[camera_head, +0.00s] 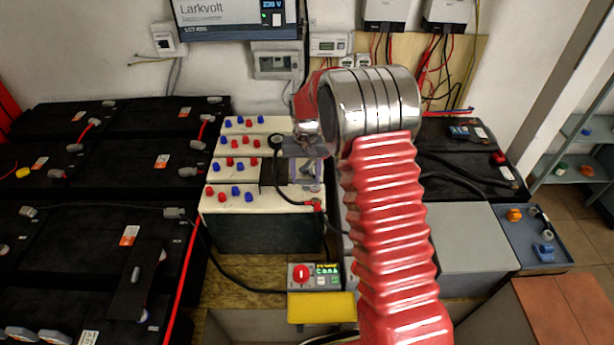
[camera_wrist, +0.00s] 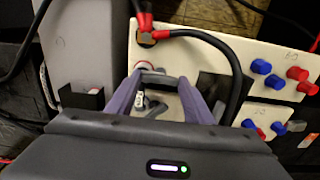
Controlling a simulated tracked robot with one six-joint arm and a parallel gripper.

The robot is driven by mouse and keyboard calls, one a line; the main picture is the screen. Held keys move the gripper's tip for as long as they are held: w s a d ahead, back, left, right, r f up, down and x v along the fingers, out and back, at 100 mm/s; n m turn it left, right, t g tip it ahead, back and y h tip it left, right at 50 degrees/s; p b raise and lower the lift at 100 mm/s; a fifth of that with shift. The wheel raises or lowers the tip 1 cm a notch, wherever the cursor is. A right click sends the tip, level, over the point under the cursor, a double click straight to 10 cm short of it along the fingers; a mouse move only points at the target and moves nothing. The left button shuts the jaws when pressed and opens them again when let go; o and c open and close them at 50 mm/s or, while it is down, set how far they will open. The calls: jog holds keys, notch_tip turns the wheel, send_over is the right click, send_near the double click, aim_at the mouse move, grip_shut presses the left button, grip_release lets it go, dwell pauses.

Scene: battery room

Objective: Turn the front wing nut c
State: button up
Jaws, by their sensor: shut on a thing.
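My gripper (camera_head: 308,172) reaches down over the right side of the white-topped batteries (camera_head: 228,203). In the wrist view its two purple-grey fingers (camera_wrist: 162,78) come down close to the white top. A small grey piece (camera_wrist: 152,107) shows between the fingers; I take it to be the front wing nut c, but its shape and letter are not readable. The fingers are shut on it. In the head view the gripper and arm hide the nut. A red-ended black cable lug (camera_wrist: 147,38) sits beyond the fingertips.
A black cable (camera_wrist: 228,70) loops close to the right finger. Blue and red caps (camera_wrist: 275,82) stand to the right on the white top. A control box with a red knob (camera_head: 314,274) and a yellow tray (camera_head: 322,307) are in front. Black batteries (camera_head: 75,245) fill the left.

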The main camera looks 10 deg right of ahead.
aim_at(305, 180)
jog(key=shift+s+f, duration=0.1)
jog(key=shift+s, duration=0.1)
jog(key=o, duration=0.7)
jog(key=shift+c, duration=0.2)
jog(key=o, duration=0.4)
jog(key=shift+w, duration=0.1)
notch_tip(305, 180, up, 14)
jog(key=shift+f, duration=0.1)
